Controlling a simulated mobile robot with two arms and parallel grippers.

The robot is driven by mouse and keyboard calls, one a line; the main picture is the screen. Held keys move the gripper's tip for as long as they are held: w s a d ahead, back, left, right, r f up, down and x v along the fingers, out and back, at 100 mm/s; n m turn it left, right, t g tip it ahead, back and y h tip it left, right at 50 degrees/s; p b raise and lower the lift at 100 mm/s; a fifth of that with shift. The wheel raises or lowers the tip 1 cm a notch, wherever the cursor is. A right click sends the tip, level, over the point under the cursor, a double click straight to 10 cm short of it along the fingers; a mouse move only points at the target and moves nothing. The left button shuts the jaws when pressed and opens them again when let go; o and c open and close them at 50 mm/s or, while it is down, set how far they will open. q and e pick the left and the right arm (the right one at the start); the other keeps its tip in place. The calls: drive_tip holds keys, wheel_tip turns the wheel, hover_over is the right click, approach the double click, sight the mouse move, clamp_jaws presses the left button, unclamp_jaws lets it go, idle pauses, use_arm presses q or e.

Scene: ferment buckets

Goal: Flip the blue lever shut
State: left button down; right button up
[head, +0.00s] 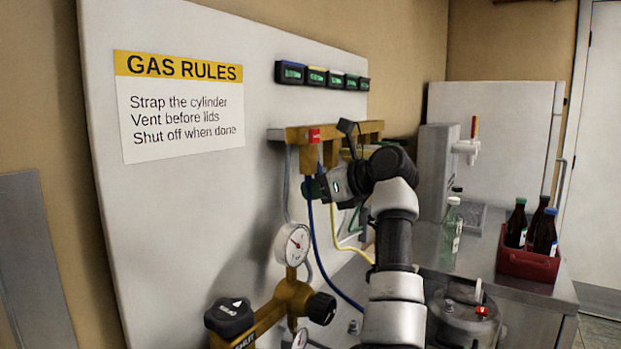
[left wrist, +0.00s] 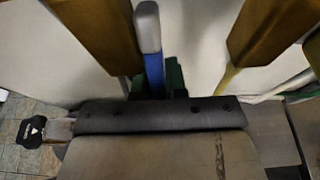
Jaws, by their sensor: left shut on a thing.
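The blue lever (left wrist: 154,68) shows in the left wrist view as a narrow blue bar with a pale grey end. It stands between the dark green fingertips of my left gripper (left wrist: 160,80), which is shut on it. In the head view my left gripper (head: 318,187) is at the brass manifold (head: 355,133) on the white panel, just below its left part. The lever cannot be made out there, hidden by my gripper and wrist. My right gripper is in neither view.
A red-marked valve (head: 314,135) sits close above my gripper. A blue hose (head: 318,250) and a yellow hose (head: 345,240) hang below. A pressure gauge (head: 293,243) and black knob (head: 321,308) are lower left. A red bottle crate (head: 527,263) stands right.

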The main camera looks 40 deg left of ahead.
use_arm(q)
drive_tip(key=shift+w+d+r+h+p, duration=0.1)
drive_tip(key=shift+d+r+h+p, duration=0.15)
drive_tip(key=shift+h+p, duration=0.3)
drive_tip(key=shift+d+r+h+p, duration=0.1)
drive_tip(key=shift+d+h+p, duration=0.2)
drive_tip(key=shift+h+p, duration=0.2)
drive_tip(key=shift+d+f+h+p, duration=0.1)
drive_tip(key=shift+d+h+p, duration=0.25)
drive_tip(key=shift+h+p, duration=0.3)
drive_tip(key=c, duration=1.2)
unclamp_jaws()
drive_tip(key=shift+o, duration=0.2)
drive_tip(key=v, duration=1)
drive_tip(key=shift+d+r, duration=0.25)
drive_tip(key=shift+d, duration=0.05)
